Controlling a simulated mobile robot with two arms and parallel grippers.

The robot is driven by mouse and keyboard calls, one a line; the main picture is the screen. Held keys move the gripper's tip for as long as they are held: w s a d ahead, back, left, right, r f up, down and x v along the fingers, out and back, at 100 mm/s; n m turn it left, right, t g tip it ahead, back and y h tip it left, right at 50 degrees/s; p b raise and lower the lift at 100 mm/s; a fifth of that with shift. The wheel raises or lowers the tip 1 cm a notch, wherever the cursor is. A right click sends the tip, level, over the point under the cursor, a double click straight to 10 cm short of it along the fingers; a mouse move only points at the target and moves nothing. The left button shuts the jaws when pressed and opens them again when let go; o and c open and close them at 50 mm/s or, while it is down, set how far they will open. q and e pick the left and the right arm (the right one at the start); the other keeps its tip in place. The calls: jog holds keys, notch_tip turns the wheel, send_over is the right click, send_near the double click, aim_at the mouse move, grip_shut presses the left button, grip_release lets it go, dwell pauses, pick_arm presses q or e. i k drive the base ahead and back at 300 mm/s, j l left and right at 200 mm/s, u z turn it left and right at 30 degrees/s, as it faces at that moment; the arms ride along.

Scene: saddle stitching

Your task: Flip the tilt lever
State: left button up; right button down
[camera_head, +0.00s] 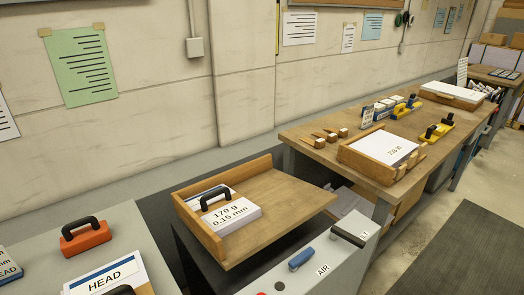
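A black lever (348,237) sits on the top of the grey cabinet (330,268) at the lower middle right. Beside it are letters that read "LT"; the rest of that label cannot be made out. A blue lever (301,259) lies to its left, near the label "AIR". Behind the cabinet, a wooden tray (285,205) with raised edges at the left and back holds a paper stack (228,218) marked "170 g 0,15 mm", with a black handle on it. Neither of my grippers is in view.
A grey table (120,225) at the lower left holds an orange block (85,238) with a black handle and a "HEAD" sheet (105,275). A long workbench (330,165) with a paper tray and tools stands at right. Open floor with a dark mat (455,255) lies at the lower right.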

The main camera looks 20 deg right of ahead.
aim_at(336, 231)
jog(key=z, duration=1.25)
